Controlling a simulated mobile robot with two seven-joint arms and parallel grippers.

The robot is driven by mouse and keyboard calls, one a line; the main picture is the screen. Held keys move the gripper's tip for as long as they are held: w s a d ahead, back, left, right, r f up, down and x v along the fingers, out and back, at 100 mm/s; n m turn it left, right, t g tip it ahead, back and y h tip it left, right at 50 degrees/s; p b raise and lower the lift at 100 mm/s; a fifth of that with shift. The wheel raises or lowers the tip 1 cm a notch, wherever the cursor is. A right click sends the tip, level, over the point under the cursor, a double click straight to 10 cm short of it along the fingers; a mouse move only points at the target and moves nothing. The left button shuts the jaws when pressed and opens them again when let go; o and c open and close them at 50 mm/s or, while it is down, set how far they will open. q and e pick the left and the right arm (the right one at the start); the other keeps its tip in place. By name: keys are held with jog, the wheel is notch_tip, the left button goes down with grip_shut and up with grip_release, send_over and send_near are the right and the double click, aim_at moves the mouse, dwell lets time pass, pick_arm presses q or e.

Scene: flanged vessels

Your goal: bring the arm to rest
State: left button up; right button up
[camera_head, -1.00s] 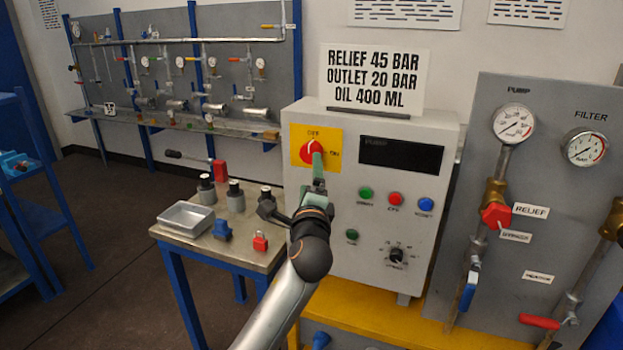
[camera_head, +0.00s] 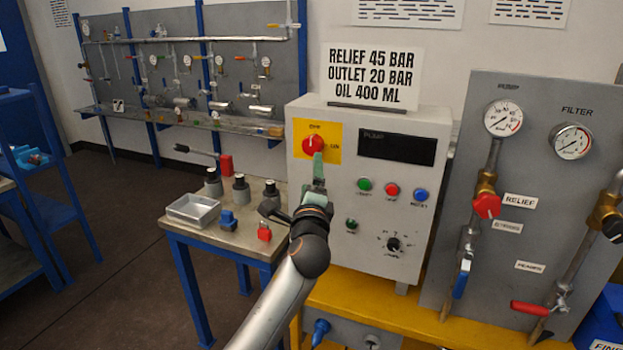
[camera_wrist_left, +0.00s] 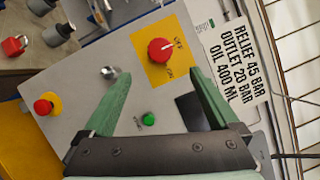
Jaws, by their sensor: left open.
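My left gripper (camera_head: 318,165) is in front of the control cabinet (camera_head: 375,220), its green fingers pointing at the yellow switch plate. It also shows in the left wrist view (camera_wrist_left: 161,76), with its two fingers wide apart and nothing between them. The red rotary switch (camera_head: 312,146) sits on the yellow plate just beyond the fingertips. In the left wrist view the red switch (camera_wrist_left: 161,51) is clear of both fingers, and its white mark appears turned toward OFF. My right gripper is not in view.
The gauge panel (camera_head: 545,180) with valves stands at the right. The yellow bench (camera_head: 380,315) runs below the cabinet. Open floor lies at left.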

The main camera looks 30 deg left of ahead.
pick_arm(q)
jog(key=s+d+f+n+g+h, duration=0.1)
jog(key=s+d+f+h, duration=0.15)
jog(key=f, duration=0.55)
jog(key=s+d+f+n+h, duration=0.1)
jog(key=s+d+f+h, duration=0.2)
jog(key=f, duration=0.5)
jog(key=s+d+f+n+g+h, duration=0.15)
jog(key=d+f, duration=0.25)
jog(key=f, duration=0.4)
jog(key=s+d+f+n+g+h, duration=0.2)
jog(key=s+d+f+n+h, duration=0.1)
jog(key=s+f, duration=0.5)
jog(key=s+d+f+n+g+h, duration=0.2)
jog(key=s+d+f+n, duration=0.4)
jog(key=s, duration=0.9)
notch_tip(320, 180, down, 4)
jog(key=shift+s+d+r+h, duration=0.2)
jog(key=shift+d+h, duration=0.4)
jog(key=shift+d, duration=0.45)
